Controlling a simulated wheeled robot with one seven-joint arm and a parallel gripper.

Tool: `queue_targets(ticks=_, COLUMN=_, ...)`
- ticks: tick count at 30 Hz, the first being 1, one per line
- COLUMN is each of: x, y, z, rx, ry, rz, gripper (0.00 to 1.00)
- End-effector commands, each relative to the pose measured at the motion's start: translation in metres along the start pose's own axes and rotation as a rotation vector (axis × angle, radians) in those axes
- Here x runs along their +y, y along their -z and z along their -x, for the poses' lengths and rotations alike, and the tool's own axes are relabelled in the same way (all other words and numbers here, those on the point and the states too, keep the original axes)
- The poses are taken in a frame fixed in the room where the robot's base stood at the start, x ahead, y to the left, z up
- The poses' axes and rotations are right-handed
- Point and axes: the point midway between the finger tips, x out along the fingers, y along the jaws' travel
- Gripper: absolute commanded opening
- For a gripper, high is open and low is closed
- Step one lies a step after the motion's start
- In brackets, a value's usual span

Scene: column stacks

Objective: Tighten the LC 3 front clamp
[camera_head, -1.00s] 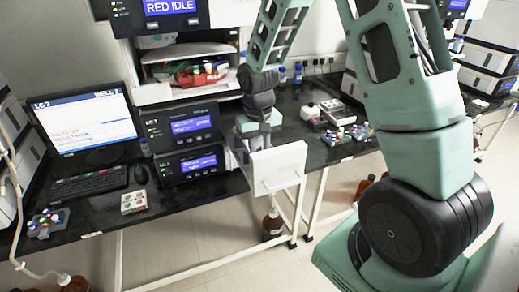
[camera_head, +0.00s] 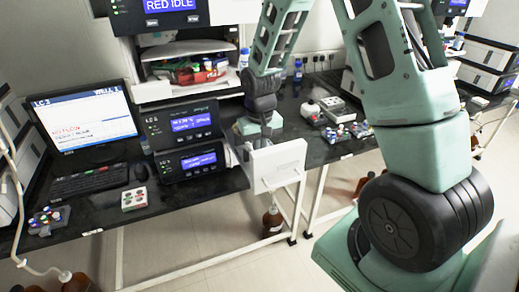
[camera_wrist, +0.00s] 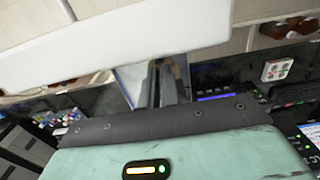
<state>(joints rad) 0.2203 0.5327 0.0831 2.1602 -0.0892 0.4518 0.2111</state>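My gripper is at the end of my arm by the bench's front edge in the head view, its fingers hidden behind a white panel (camera_head: 276,168). In the wrist view my gripper (camera_wrist: 165,84) shows two grey fingers close together; whether they are open or shut, or touch anything, is unclear. The white panel (camera_wrist: 110,45) fills the upper part of that view. A monitor (camera_head: 82,118) marked LC with lines of text stands at left. Two dark modules with blue displays, an upper one (camera_head: 182,125) and a lower one (camera_head: 187,162), are stacked left of my gripper. I cannot make out the front clamp.
A vial rack (camera_head: 48,220) stands far left. A brown bottle (camera_head: 273,220) stands on the floor below. Small devices (camera_head: 335,112) stand right of my gripper.

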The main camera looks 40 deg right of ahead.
Motion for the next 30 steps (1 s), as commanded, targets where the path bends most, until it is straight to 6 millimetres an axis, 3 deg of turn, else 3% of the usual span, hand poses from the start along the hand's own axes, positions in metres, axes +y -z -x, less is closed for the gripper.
queue_targets(ticks=30, x=0.03, y=0.002, z=-0.009, rx=0.005, ry=0.611, rz=-0.006, gripper=0.0)
